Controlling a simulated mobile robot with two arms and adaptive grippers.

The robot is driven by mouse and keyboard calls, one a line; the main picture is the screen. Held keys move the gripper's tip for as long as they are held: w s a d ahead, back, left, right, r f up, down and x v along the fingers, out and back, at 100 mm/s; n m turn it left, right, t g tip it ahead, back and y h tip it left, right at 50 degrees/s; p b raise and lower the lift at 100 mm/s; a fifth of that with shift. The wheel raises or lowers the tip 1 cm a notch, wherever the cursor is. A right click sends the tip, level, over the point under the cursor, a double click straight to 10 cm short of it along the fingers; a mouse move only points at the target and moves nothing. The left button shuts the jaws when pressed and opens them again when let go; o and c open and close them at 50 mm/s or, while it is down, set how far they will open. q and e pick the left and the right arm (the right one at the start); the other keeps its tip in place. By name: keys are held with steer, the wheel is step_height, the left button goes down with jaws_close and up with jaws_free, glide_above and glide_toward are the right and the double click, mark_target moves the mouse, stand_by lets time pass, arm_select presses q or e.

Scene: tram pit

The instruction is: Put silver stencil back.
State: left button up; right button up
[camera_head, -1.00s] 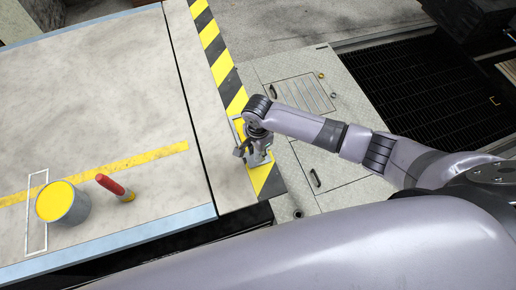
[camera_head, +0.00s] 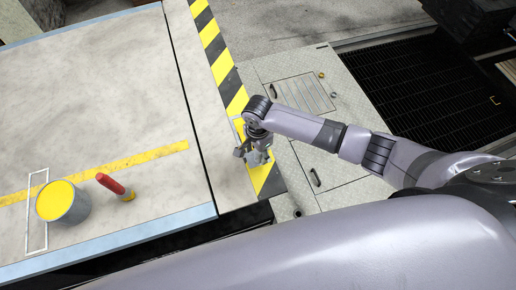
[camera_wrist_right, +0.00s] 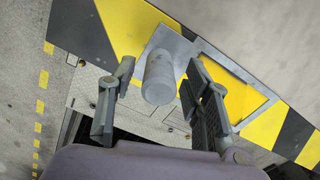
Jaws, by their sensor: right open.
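The silver stencil (camera_wrist_right: 211,60) is a flat grey plate with a rectangular opening and an upright grey cylindrical handle. It lies on the yellow and black striped edge, and yellow shows through the opening. In the head view it is mostly hidden by my right gripper (camera_head: 254,154). In the right wrist view my right gripper (camera_wrist_right: 158,92) is open, with one finger on each side of the handle and visible gaps between them. My left gripper is not in view.
A bucket of yellow paint (camera_head: 62,203) and a red-handled brush (camera_head: 113,186) stand on the platform at the left. A white rectangular outline (camera_head: 38,238) lies beside the bucket. A yellow stripe (camera_head: 150,156) crosses the platform. A dark grating (camera_head: 425,85) is at the right.

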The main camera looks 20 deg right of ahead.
steer(key=shift+f, duration=0.1)
steer(key=r+b, duration=0.2)
steer(key=r, duration=0.1)
steer(key=r+b, duration=0.1)
steer(key=shift+w+r, duration=0.25)
steer(key=shift+w, duration=0.1)
step_height(320, 180, up, 13)
steer(key=b, duration=0.1)
